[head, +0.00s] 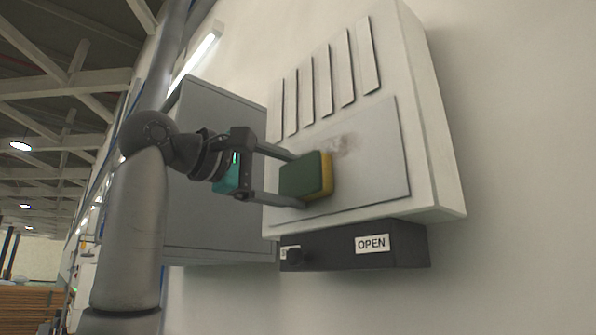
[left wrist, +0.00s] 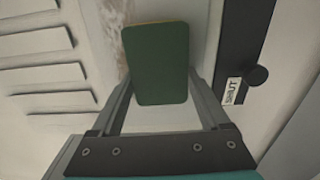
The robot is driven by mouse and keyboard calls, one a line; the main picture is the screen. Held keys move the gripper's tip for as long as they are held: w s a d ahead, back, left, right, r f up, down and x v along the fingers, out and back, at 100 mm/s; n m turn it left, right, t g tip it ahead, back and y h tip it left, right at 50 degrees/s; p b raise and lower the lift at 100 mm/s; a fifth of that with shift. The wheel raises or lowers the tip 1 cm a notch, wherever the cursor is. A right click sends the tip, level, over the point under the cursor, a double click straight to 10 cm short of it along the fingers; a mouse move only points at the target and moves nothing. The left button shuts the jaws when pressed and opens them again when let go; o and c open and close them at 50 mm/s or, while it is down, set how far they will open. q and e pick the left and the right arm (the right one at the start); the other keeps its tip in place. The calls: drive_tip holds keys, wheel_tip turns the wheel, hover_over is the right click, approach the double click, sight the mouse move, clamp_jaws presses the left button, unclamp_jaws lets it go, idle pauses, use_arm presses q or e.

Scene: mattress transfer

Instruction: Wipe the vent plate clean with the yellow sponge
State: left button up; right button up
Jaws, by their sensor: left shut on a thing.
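My left gripper (head: 300,178) is shut on the sponge (head: 305,176), which has a green side toward me and a yellow side facing the plate. The sponge is at the plate's left part, just below and left of the smudge; I cannot tell whether it touches. In the left wrist view the sponge's green face (left wrist: 160,65) sits between the fingers, with part of the smudge (left wrist: 112,30) beside it. My right gripper is not in view.
Several slanted vent slats (head: 328,82) lie above the plate. A dark bar with an "OPEN" label (head: 372,243) and a knob (head: 296,258) is under the white box. A grey cabinet (head: 215,215) stands behind my left arm. The wall to the right is bare.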

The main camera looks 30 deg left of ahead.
sight(351, 153)
use_arm(q)
drive_tip(key=shift+w+a+r+p, duration=1.2)
drive_tip(key=shift+a+p, duration=0.9)
drive_tip(key=shift+a, duration=0.4)
drive_tip(key=shift+s+d+b, duration=0.9)
drive_tip(key=shift+s+d, duration=0.1)
drive_tip(key=shift+d, duration=1.35)
drive_tip(key=shift+s+d+b, duration=0.95)
drive_tip(key=shift+s+d, duration=0.05)
drive_tip(key=shift+d, duration=1.35)
drive_tip(key=shift+s+d+b, duration=0.9)
drive_tip(key=shift+s+d, duration=0.1)
drive_tip(key=shift+d, duration=1.35)
drive_tip(key=shift+f, duration=0.1)
